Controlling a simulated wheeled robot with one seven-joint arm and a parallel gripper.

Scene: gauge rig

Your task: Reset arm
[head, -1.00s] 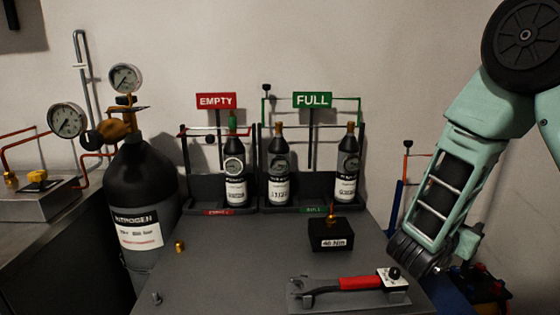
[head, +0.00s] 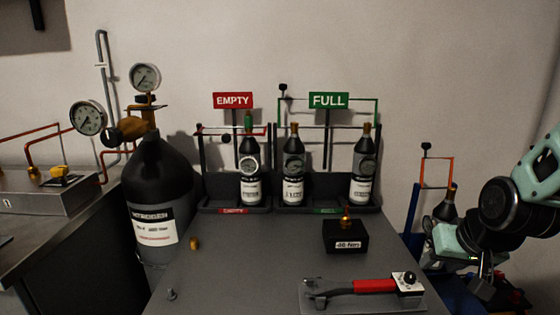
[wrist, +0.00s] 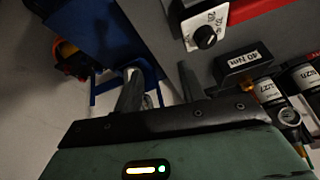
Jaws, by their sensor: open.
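My gripper (wrist: 160,88) is open in the wrist view, its two dark fingers apart with nothing seen held between them. In the head view my gripper (head: 484,280) is at the lower right, past the table's right side, small and partly dark. My mint-green arm enters from the right edge, with most of it out of frame. The red-handled wrench (head: 362,286) lies on its grey pad at the table's front right, left of my gripper. The black 40 Nm block (head: 345,237) stands behind it.
A blue-and-orange stand (head: 421,190) with a dark bottle (head: 447,208) is just behind my arm. A nitrogen cylinder (head: 158,175) with gauges stands left. The table's middle (head: 250,255) is mostly clear.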

